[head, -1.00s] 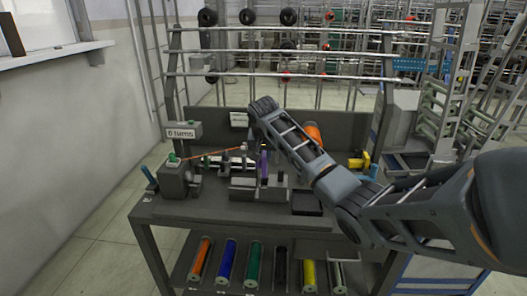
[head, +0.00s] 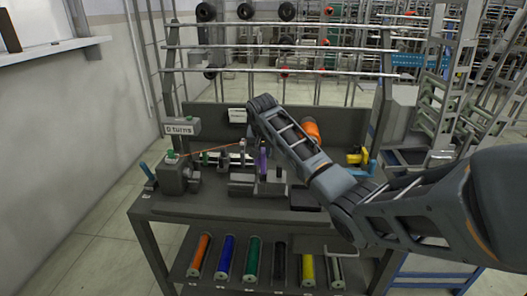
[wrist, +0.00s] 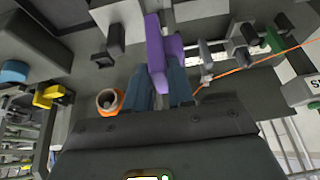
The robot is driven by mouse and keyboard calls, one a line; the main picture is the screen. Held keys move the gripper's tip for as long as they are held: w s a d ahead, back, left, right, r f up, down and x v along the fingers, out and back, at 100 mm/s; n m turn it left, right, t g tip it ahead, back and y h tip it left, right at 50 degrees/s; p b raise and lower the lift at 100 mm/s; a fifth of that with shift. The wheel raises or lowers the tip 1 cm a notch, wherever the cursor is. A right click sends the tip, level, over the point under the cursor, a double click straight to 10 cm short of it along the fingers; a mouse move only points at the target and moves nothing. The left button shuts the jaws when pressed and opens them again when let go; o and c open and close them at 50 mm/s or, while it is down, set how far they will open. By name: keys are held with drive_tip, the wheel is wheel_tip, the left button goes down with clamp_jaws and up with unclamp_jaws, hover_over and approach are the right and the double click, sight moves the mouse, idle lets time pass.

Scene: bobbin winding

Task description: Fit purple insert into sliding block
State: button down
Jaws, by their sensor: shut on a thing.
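The purple insert (head: 263,160) is upright among the grey fixtures in the middle of the bench, under the end of my arm. In the wrist view the purple insert (wrist: 155,50) is between the fingers of my gripper (wrist: 160,88), which is shut on it. A second purple surface shows beside it; I cannot tell whether it is the same piece. A low grey block (head: 242,188), which looks like the sliding block, is just below and left of the insert in the head view. Whether the insert touches it or sits in it is not clear.
An orange thread (head: 215,151) runs from the winder (head: 175,178) at left towards the fixtures. An orange spool (head: 312,131) and a yellow part (head: 355,158) stand to the right. A dark tray (head: 304,199) lies at front right. Coloured rolls lie on the lower shelf.

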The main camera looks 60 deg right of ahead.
sight(263, 168)
drive_tip(key=shift+f, duration=0.1)
idle(0.3)
drive_tip(key=shift+f+b, duration=1.25)
drive_tip(key=shift+f, duration=1.65)
drive_tip(key=shift+f, duration=0.2)
drive_tip(key=shift+f, duration=0.45)
drive_tip(key=c, duration=0.9)
unclamp_jaws()
drive_tip(key=shift+b+v, duration=0.45)
drive_tip(key=shift+v, duration=3.45)
